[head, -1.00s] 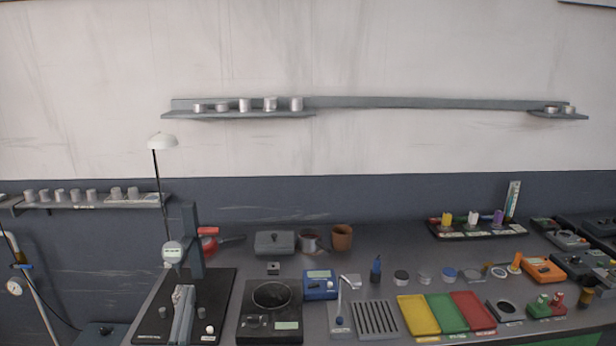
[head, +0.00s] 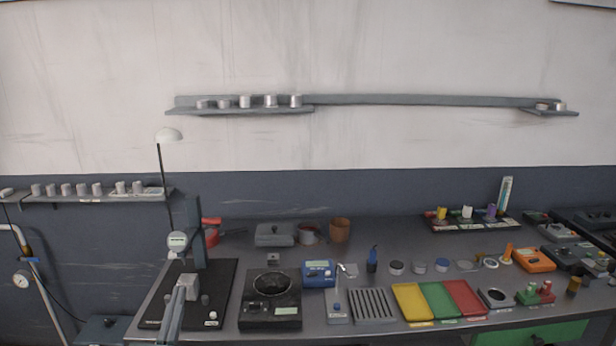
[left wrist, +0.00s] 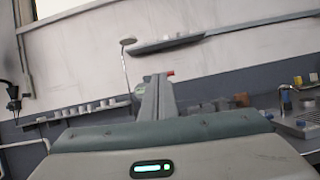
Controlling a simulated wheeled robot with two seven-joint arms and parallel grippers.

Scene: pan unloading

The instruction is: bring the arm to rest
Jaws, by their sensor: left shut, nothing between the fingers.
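My left gripper (head: 187,285) shows in the head view at the lower left, as a narrow grey bar coming up from the bottom edge. It is shut and empty, in front of the dark base plate (head: 222,290) of the dial gauge stand (head: 195,235). In the left wrist view the gripper (left wrist: 158,85) points away over my grey housing, which has a green light and hides most of the bench. My right gripper is not in view. A black balance (head: 270,312) with a round pan (head: 271,284) stands just right of the base plate.
A thin lamp (head: 169,135) rises behind the stand. A blue-fronted device (head: 318,274), a slotted block (head: 372,305) and yellow, green and red trays (head: 465,300) fill the bench to the right. Wall shelves (head: 240,111) hold metal cups. The bench behind the trays has some free room.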

